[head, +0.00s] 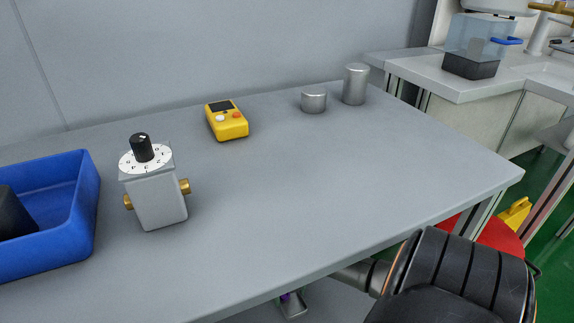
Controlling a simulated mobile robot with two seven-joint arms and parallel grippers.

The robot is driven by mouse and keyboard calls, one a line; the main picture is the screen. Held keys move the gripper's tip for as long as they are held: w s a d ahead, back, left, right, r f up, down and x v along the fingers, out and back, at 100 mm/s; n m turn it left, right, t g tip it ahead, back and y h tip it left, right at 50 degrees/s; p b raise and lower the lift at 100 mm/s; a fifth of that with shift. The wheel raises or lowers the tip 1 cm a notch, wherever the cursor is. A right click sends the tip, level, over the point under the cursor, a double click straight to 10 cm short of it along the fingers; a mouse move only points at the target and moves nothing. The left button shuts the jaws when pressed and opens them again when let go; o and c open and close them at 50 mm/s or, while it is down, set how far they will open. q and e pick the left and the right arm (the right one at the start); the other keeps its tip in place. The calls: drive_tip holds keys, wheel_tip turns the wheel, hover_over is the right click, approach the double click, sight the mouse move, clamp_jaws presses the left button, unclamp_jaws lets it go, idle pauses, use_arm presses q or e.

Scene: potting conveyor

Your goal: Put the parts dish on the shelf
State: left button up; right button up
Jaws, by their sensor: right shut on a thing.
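My right gripper (291,306) is at the bottom of the head view, just off the front edge of the grey table. Its arm comes in from the lower right. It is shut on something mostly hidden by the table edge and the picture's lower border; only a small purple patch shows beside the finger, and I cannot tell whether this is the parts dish. No parts dish can be made out on the table, and no shelf can be made out in this view. My left gripper is not in view.
On the grey table (330,190) stand a blue bin (75,215) with a dark object, a grey dial box (158,203), a yellow meter (227,121) and two metal cylinders (314,100) (355,85). The table's middle and right are clear. A red round seat (490,238) is beyond the right edge.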

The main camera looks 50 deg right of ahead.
drive_tip(key=shift+w+f, duration=0.3)
drive_tip(key=shift+f, duration=0.05)
wheel_tip(320, 180, down, 3)
drive_tip(key=shift+w+f+b, duration=0.15)
drive_tip(key=shift+f+b, duration=0.05)
drive_tip(key=shift+b, duration=1)
drive_tip(key=o, duration=1.4)
drive_tip(key=shift+f, duration=0.1)
drive_tip(key=shift+o, duration=0.2)
wheel_tip(320, 180, up, 12)
drive_tip(key=p, duration=0.6)
drive_tip(key=shift+r, duration=0.2)
